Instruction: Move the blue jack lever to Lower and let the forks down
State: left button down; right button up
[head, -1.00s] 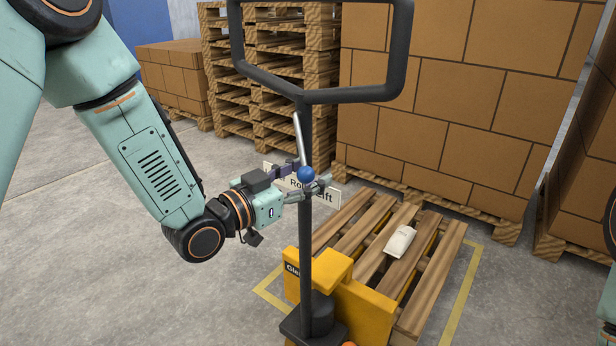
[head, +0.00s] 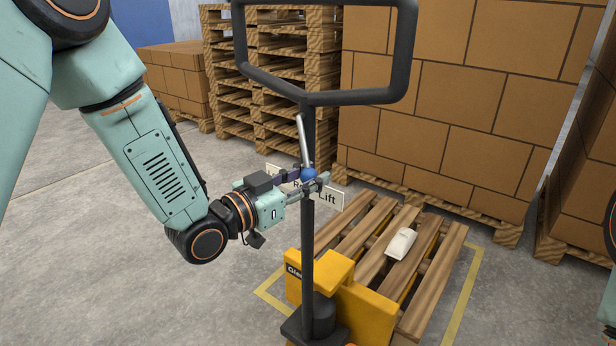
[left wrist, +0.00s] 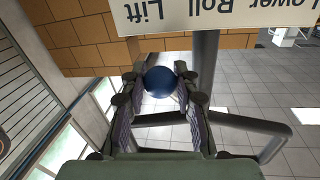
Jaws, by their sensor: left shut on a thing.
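The blue lever knob (head: 309,174) sits at the lower end of a silver rod (head: 302,138) beside the dark handle post (head: 307,235). My left gripper (head: 313,182) is shut on this knob; in the left wrist view the knob (left wrist: 162,82) lies between the two fingers. A white label (head: 329,199) behind the fingers reads Lift at its right end. The label also shows upside down in the left wrist view (left wrist: 215,14), with Lower, Roll and Lift. Which word the lever stands at I cannot tell. The yellow jack (head: 355,305) stands at a wooden pallet (head: 440,270); its forks are mostly hidden.
A small white object (head: 401,243) lies on the pallet. A black loop handle (head: 350,97) rises above the post. Stacked pallets (head: 270,80) and large carton stacks (head: 450,110) stand behind. Yellow floor lines (head: 465,290) surround the pallet. The floor at left is clear.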

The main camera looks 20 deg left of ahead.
dwell(0.4)
pick_arm(q)
jog(key=w+a+m+g+y+p, duration=0.1)
jog(key=w+a+m+p, duration=0.2)
jog(key=a+m+p, duration=0.6)
jog(key=shift+w+m+y+p, duration=0.2)
jog(key=shift+m+y+p, duration=0.2)
jog(key=shift+m, duration=0.3)
jog(key=shift+a+r, duration=0.15)
jog(key=c, duration=1)
grip_release()
jog(key=shift+s, duration=0.1)
jog(key=shift+v, duration=3.65)
